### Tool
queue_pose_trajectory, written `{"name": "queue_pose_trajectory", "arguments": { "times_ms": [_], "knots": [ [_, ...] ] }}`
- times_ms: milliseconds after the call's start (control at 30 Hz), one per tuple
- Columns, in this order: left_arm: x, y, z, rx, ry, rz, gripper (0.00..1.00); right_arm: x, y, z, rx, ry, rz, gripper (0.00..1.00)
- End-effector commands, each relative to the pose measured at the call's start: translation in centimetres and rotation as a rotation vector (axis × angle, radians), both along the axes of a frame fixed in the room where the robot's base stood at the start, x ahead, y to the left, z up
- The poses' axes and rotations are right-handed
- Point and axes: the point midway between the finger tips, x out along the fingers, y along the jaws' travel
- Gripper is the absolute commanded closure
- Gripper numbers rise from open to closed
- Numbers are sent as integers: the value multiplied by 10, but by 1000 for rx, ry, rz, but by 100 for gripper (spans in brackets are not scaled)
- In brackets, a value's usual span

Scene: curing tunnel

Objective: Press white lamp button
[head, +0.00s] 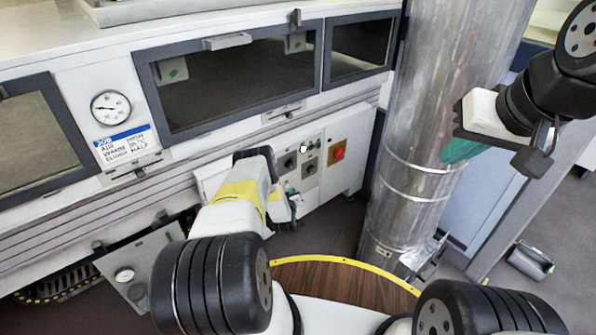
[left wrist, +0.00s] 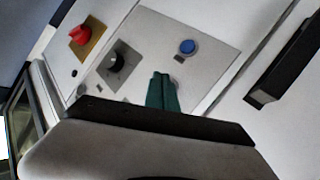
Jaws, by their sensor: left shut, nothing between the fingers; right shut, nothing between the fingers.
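In the head view, a small bright white round spot (head: 303,148), which looks like the white lamp button, sits near the top of the grey control panel (head: 299,182). In the left wrist view I cannot make out a clear white button; a pale patch shows just beside my fingertips. My left gripper (left wrist: 163,92) is shut and empty, its green fingers in front of the panel; I cannot tell if they touch it. My right gripper (head: 465,148) is shut and empty, in front of the metal duct, away from the panel.
The panel also has a blue button (left wrist: 187,47), a black knob (left wrist: 118,62) and a red knob (left wrist: 85,34) on a yellow plate. A black handle (left wrist: 287,60) stands out beside it. The large metal duct (head: 425,120) rises right of the panel.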

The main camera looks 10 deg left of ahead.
Motion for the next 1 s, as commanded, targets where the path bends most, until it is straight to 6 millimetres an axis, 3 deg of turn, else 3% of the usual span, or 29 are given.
{"name": "queue_pose_trajectory", "arguments": {
  "times_ms": [1000],
  "knots": [
    [8,10,0,1,0,0,100,0,0,0,0,0,0,100]
  ]
}}
